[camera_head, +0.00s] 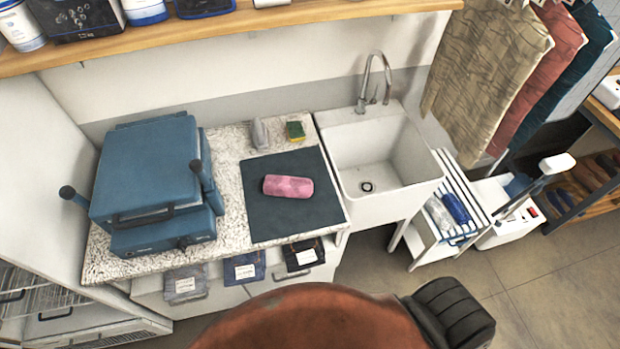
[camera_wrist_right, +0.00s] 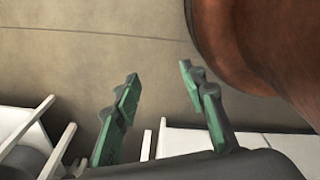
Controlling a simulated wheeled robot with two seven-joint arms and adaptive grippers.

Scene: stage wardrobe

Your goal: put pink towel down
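The pink towel (camera_head: 288,186) is rolled up and lies on the dark mat (camera_head: 265,222) on the speckled counter, left of the sink. No gripper touches it in the head view. My right gripper (camera_wrist_right: 160,105) shows in the right wrist view with its green-padded fingers spread apart and nothing between them, above the floor. In the head view neither gripper's fingers can be seen. My left gripper is in neither view.
A blue press (camera_head: 150,180) stands on the counter's left. A white sink (camera_head: 372,165) is at right, with a slatted rack (camera_head: 455,215) beside it. A sponge (camera_head: 295,130) sits behind the mat. Garments (camera_head: 490,75) hang at upper right. The mat around the towel is clear.

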